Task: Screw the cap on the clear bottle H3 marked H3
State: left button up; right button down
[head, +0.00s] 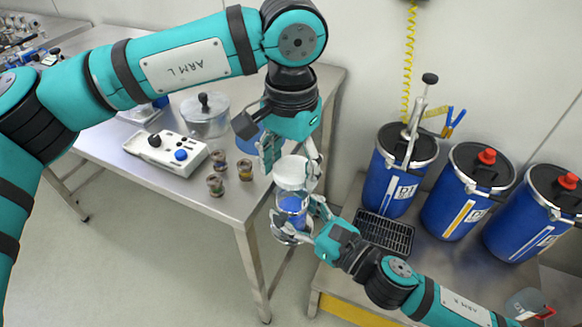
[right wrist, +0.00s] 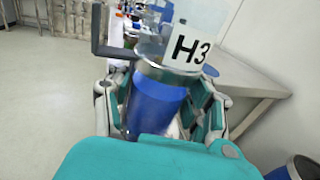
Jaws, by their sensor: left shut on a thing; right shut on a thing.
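The clear bottle H3 (head: 291,204) has blue contents in its lower part. In the right wrist view the bottle (right wrist: 157,102) carries a white label reading H3 and leans slightly in the picture. My right gripper (head: 297,224) is shut on the bottle and holds it in the air beside the steel table. My left gripper (head: 290,165) is directly above, pointing down, shut on a pale round piece that seems to be the cap (head: 291,170). The cap is right at the bottle's top; whether it is seated on the neck I cannot tell.
The steel table (head: 230,205) at the left bears a control box (head: 165,153), a lidded pot (head: 205,115) and 3 small jars (head: 216,184). Several blue drums (head: 455,200) and a black grate (head: 384,234) stand on a low bench at the right. Floor is clear at the lower left.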

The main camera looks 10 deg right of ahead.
aim_at(291, 211)
pick_arm(q)
jog(key=shift+f, duration=0.1)
jog(key=shift+f, duration=0.8)
jog(key=shift+f, duration=0.55)
jog(key=m, duration=0.6)
jog(key=shift+w+a+m, duration=0.15)
jog(key=shift+w+m, duration=0.05)
jog(key=shift+m, duration=0.2)
jog(key=o, duration=0.8)
jog(key=shift+r, duration=0.1)
